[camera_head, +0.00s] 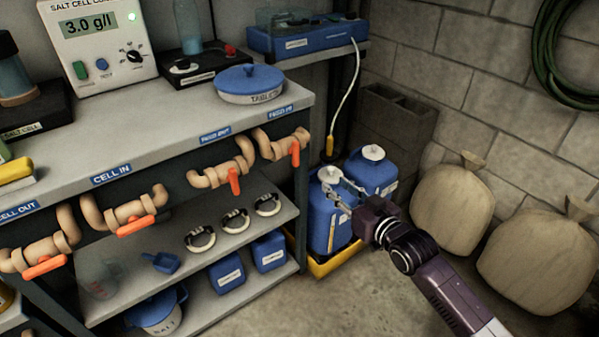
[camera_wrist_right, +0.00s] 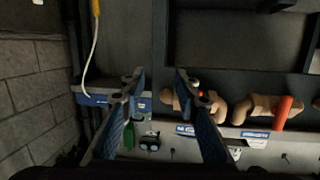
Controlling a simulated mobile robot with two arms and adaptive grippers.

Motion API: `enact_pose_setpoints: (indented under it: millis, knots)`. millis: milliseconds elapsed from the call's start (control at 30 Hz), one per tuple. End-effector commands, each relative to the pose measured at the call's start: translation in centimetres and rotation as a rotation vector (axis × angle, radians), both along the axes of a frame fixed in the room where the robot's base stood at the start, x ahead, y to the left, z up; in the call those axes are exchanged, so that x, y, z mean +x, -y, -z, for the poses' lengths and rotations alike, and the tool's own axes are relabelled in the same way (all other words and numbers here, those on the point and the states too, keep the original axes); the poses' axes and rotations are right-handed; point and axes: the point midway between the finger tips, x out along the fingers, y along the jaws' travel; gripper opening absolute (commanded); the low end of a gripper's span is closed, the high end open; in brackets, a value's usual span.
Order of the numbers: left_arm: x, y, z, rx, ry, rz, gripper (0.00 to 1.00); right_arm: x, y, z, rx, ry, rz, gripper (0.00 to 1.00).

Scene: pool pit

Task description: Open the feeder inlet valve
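The feeder inlet valve is the tan pipe fitting (camera_head: 270,145) under the FEED IN label (camera_head: 281,112), at the right end of the bench front. Its orange handle (camera_head: 295,153) hangs down, across the pipe. In the right wrist view the fitting (camera_wrist_right: 217,106) shows just beyond the right-hand finger, which partly hides it. My right gripper (camera_head: 334,187) is open and empty, to the right of and below the valve in the head view, in front of the blue jugs. Its spread fingers show in the right wrist view (camera_wrist_right: 160,82). My left gripper is not in view.
The FEED OUT valve handle (camera_head: 234,181) also hangs down. The CELL IN handle (camera_head: 136,226) and CELL OUT handle (camera_head: 44,266) lie along their pipes. Sacks (camera_head: 453,203) stand at right. Open floor lies in front.

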Motion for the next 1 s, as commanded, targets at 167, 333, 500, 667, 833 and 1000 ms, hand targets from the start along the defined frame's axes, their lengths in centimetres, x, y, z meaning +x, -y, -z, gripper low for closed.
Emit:
enact_pose_setpoints:
  millis: [167, 333, 500, 667, 833, 1000]
  knots:
    - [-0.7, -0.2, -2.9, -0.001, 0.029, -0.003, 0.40, -1.5, -3.6, -6.0, 0.044, 0.123, -0.108, 0.29]
    - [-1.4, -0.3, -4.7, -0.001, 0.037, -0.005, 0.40, -2.7, -5.2, -8.6, 0.061, 0.166, -0.155, 0.29]
    - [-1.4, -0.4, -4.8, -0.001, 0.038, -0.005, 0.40, -1.6, -6.4, -9.1, 0.066, 0.171, -0.162, 0.29]
    - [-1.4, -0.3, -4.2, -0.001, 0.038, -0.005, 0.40, 0.7, -7.9, -9.1, 0.067, 0.171, -0.161, 0.29]
    - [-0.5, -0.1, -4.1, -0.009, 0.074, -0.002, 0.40, 2.5, -9.2, -9.0, 0.064, 0.171, -0.159, 0.29]
    - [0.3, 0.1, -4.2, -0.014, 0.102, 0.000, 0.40, 3.3, -9.8, -9.0, 0.063, 0.170, -0.159, 0.29]
